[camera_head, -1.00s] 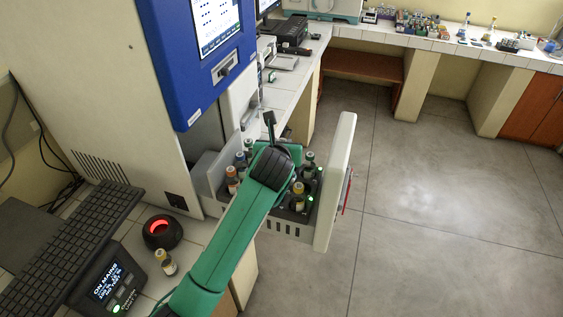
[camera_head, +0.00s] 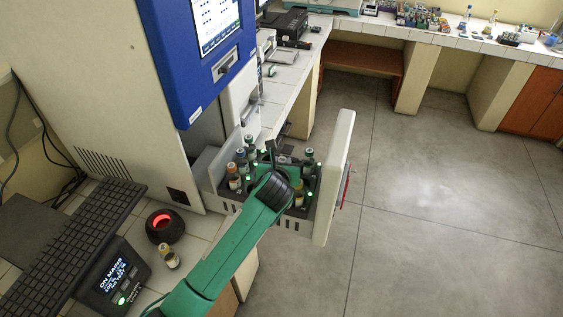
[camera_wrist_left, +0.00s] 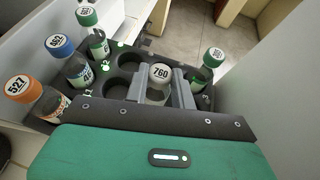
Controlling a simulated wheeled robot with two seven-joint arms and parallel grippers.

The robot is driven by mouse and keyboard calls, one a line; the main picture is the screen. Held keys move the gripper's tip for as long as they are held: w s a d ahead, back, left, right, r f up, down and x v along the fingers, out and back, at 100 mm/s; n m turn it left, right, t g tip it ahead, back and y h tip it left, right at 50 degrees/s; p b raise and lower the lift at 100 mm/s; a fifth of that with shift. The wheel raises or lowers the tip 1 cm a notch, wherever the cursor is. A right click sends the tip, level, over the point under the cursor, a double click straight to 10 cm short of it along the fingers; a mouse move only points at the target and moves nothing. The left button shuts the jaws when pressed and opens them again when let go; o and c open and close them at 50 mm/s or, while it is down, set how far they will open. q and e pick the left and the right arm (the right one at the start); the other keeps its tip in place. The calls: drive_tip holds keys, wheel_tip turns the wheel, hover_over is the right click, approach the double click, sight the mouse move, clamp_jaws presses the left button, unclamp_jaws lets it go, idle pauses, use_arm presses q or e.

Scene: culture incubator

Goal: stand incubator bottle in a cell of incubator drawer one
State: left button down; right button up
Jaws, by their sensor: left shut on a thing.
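The incubator bottle (camera_wrist_left: 159,78), with a white cap marked 760, is between the fingers of my left gripper (camera_wrist_left: 160,95). My left gripper also shows in the head view (camera_head: 282,160), over the far part of the open incubator drawer (camera_head: 285,226). It is shut on the bottle, which looks about upright. The gripper hides the bottle's lower part, so I cannot tell whether its base is in a cell. Empty round cells (camera_wrist_left: 118,88) show to its left in the wrist view. My right gripper is not in view.
Around the held bottle stand an orange-capped bottle (camera_wrist_left: 22,92), a blue-capped bottle (camera_wrist_left: 66,58), a green-capped bottle (camera_wrist_left: 93,32) and another green-capped bottle (camera_wrist_left: 210,66). The drawer's tall white front (camera_head: 334,180) rises at right. A yellow-capped bottle (camera_head: 169,258) stands on the counter.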

use_arm(q)
drive_tip(key=c, duration=1.2)
unclamp_jaws()
drive_tip(key=shift+o, duration=0.2)
drive_tip(key=shift+r, duration=0.15)
drive_tip(key=b+v, duration=0.3)
drive_tip(key=v, duration=0.9)
